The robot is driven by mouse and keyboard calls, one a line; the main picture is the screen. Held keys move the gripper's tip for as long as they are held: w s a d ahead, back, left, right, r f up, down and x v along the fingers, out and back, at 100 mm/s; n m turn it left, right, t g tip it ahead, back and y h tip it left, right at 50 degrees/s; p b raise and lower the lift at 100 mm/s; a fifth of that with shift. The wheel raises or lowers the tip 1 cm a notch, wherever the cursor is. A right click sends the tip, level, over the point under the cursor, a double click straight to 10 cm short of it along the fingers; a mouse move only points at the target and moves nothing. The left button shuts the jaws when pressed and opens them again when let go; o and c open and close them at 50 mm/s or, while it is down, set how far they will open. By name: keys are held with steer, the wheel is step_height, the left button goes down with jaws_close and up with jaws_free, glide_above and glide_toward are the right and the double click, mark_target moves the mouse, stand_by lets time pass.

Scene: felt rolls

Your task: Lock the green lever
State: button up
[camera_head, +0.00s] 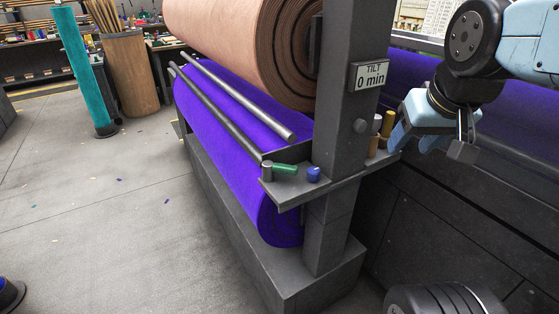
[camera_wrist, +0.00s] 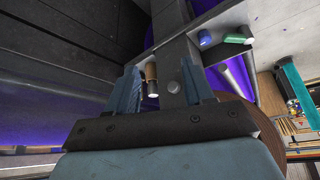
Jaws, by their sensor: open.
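The green lever (camera_head: 285,169) lies roughly horizontal on a grey shelf (camera_head: 290,196) in front of the purple roll, its grey pivot end to the left and its green grip pointing right. It also shows in the wrist view (camera_wrist: 237,39) at the top right, beyond my fingers. A blue knob (camera_head: 313,174) sits just right of the grip; the gap between them is small. My gripper (camera_head: 445,143) is open and empty, right of the post and apart from the lever. In the wrist view its two fingers (camera_wrist: 163,88) stand wide, with the post beyond them.
A grey post (camera_head: 345,130) with a "TILT 0 min" sign (camera_head: 370,75) stands between my gripper and the lever. Wooden and yellow pegs (camera_head: 387,124) rise beside the post. Two grey bars (camera_head: 240,95) run along the purple roll (camera_head: 225,110). Open floor (camera_head: 100,220) lies left.

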steer(key=n+g, duration=0.6)
steer(key=n, duration=0.9)
glide_above(290, 166)
step_height(290, 166, down, 5)
step_height(290, 166, down, 14)
steer(key=shift+s+r, duration=0.1)
steer(key=shift+r, duration=0.05)
jaws_close()
